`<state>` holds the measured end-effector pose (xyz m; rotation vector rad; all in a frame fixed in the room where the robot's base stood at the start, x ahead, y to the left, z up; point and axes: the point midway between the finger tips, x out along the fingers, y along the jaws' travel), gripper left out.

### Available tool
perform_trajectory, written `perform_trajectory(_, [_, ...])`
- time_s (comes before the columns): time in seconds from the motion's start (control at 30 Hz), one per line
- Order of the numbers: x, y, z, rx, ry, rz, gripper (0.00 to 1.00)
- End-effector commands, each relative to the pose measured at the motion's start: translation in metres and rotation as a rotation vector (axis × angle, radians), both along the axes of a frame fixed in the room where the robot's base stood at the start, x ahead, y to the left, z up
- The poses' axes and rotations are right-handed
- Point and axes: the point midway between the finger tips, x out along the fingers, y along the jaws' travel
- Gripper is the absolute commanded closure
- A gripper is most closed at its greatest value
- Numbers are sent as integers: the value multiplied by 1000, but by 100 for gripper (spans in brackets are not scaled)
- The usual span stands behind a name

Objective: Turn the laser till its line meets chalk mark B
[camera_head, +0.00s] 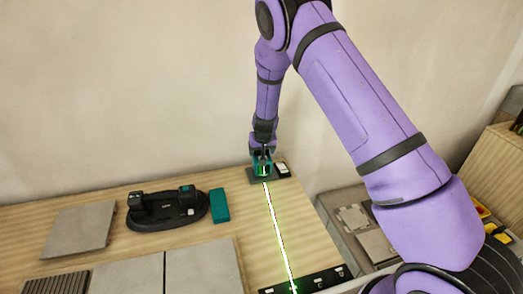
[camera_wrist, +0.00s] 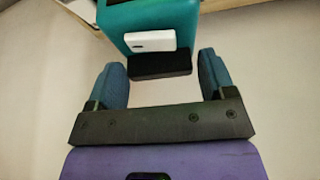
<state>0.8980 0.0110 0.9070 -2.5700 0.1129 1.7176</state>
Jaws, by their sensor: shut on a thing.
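The laser (camera_head: 263,171) is a small teal device on a dark base plate (camera_head: 253,177) at the back of the wooden bench. My gripper (camera_head: 263,158) is around it from above and shut on it. Small pale marks show on the strip, but I cannot read which is chalk mark B.
A black oval stand (camera_head: 168,212) with small devices and a teal block (camera_head: 219,205) lie left of the line. Grey tiles (camera_head: 205,268) cover the front left, and another tile (camera_head: 82,228) lies behind. A grey tray (camera_head: 350,217) stands right of the bench.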

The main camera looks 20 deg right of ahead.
Motion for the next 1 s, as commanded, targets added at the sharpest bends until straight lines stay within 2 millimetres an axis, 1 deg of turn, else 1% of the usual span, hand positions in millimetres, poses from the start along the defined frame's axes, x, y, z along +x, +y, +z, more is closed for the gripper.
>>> perform_trajectory(0.07, [0,0,0,0,0,-1,47])
perform_trajectory(0.1, [0,0,0,0,0,-1,15])
perform_trajectory(0.13, [0,0,0,0,0,-1,11])
perform_trajectory(0.4, [0,0,1,0,0,0,11])
perform_trajectory(0.53, [-3,1,9,0,-2,1,11])
perform_trajectory(0.67, [-10,1,26,1,-3,3,11])
perform_trajectory(0.9, [-27,3,67,1,-2,2,11])
perform_trajectory(1.0, [-33,4,81,0,-2,1,11])
